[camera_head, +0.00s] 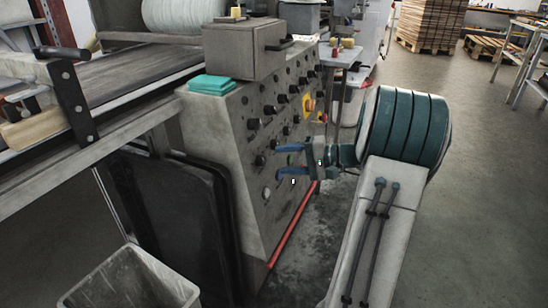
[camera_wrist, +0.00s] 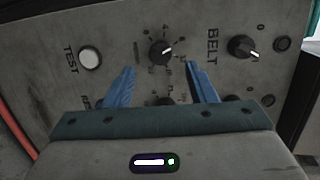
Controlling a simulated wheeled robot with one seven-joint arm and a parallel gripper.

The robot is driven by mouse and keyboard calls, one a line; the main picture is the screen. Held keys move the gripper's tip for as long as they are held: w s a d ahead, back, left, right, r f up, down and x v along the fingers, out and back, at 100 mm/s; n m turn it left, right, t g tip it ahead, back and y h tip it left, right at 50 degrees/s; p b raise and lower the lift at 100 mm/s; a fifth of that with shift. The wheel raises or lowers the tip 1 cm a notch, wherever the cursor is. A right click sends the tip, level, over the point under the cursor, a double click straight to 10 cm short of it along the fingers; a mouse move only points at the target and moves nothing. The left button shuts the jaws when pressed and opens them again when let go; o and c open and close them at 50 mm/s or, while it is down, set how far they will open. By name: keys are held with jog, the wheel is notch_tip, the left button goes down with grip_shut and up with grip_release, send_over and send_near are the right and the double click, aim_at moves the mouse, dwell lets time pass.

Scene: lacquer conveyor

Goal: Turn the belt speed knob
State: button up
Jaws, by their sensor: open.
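A black knob (camera_wrist: 162,50) with a white pointer and a ring of dial marks is on the grey panel, in the gap between my fingers in the wrist view. The word BELT stands to its right, between it and a second black knob (camera_wrist: 243,47). I cannot tell which knob the word names. My gripper (camera_wrist: 160,69) is open, its two blue fingers pointing at the panel. In the head view my gripper (camera_head: 281,162) is at the lower part of the control panel (camera_head: 245,185). I cannot tell whether the fingers touch anything.
A white TEST button (camera_wrist: 90,58) is left of the fingers. Several other black knobs cover the panel. A grey box (camera_head: 240,48) and teal cloth (camera_head: 212,84) lie on top. A red bar (camera_head: 291,228) runs along its base. Floor to the right is open.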

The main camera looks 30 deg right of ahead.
jog(key=p+v, duration=0.2)
jog(key=v, duration=0.7)
